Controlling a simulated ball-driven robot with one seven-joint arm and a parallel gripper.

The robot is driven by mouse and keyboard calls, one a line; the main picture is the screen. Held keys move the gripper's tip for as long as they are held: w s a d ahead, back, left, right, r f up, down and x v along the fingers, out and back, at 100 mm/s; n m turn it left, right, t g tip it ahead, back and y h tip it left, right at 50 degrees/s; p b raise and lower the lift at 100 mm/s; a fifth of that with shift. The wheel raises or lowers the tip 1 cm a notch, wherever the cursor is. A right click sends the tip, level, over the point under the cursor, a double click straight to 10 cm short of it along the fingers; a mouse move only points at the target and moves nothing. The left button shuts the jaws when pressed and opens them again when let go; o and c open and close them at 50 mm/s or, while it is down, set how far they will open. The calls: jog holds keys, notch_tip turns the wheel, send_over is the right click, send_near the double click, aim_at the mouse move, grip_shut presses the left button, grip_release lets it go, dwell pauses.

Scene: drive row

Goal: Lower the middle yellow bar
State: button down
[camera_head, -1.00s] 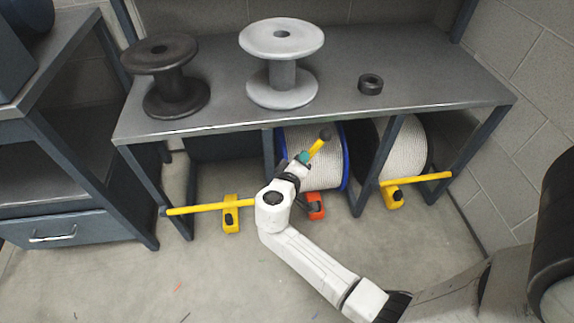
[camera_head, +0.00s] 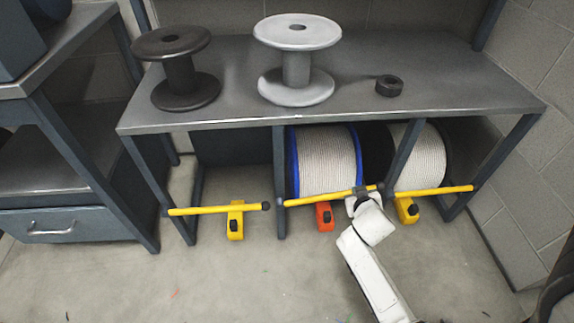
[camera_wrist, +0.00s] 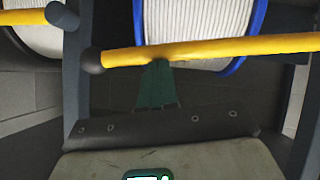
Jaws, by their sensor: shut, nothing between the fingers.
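The middle yellow bar (camera_head: 325,196) lies nearly level across the front of the blue-rimmed reel (camera_head: 325,160), its dark round right end beside a shelf post. In the wrist view the bar (camera_wrist: 220,48) crosses the upper part, its dark end at the left. My gripper (camera_head: 360,191) is at the bar near its right end. In the wrist view its green fingers (camera_wrist: 157,72) are shut and empty, with their tips at the bar's lower edge. They look touching or very close; I cannot tell which. The gripper hides a little of the bar in the head view.
A left yellow bar (camera_head: 220,209) and a right yellow bar (camera_head: 435,190) also lie across bay fronts. Yellow and orange floor blocks (camera_head: 325,217) stand below. The workbench (camera_head: 230,105) carries spools above. Open floor (camera_head: 230,280) lies in front.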

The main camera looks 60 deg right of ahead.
jog(key=f, duration=0.1)
jog(key=f+b, duration=0.1)
jog(key=f, duration=0.1)
jog(key=f+b, duration=0.1)
jog(key=shift+s+d+f, duration=0.3)
jog(key=shift+s+f, duration=0.1)
jog(key=shift+s+f+b, duration=0.1)
jog(key=shift+b, duration=0.2)
jog(key=s+a+r+p, duration=0.5)
jog(key=a+r+p, duration=0.2)
jog(key=r, duration=0.3)
jog(key=shift+s, duration=0.3)
jog(key=shift+r, duration=0.1)
